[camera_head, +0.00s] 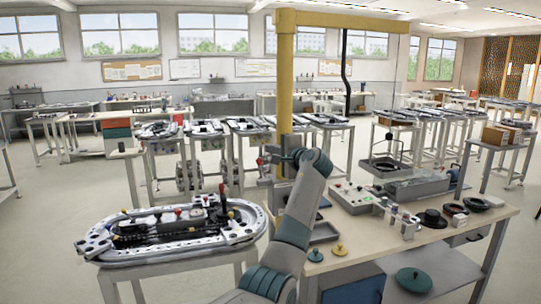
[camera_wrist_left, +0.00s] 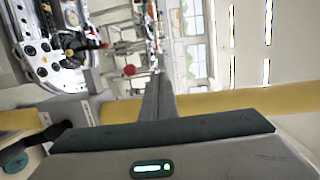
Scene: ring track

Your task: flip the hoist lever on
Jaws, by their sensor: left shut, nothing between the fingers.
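The yellow hoist post (camera_head: 285,75) stands behind the workbench, with a boom at the top and a dark cable (camera_head: 345,65) hanging from it. My left gripper (camera_head: 273,158) is raised in front of the post, its fingers shut and empty. In the left wrist view the shut fingers (camera_wrist_left: 157,98) point past the yellow post (camera_wrist_left: 225,101). A small red knob (camera_wrist_left: 129,70) shows just left of the fingertips, apart from them in the picture. I cannot tell for sure whether it is the hoist lever, or how the lever is set. My right gripper is not in view.
An oval ring track (camera_head: 100,245) with several small levers sits on a stand at the left. The workbench (camera_head: 440,240) at the right carries a control box (camera_head: 352,197), a grey tray and dark round parts. More track stands fill the back. Open floor lies at the far left.

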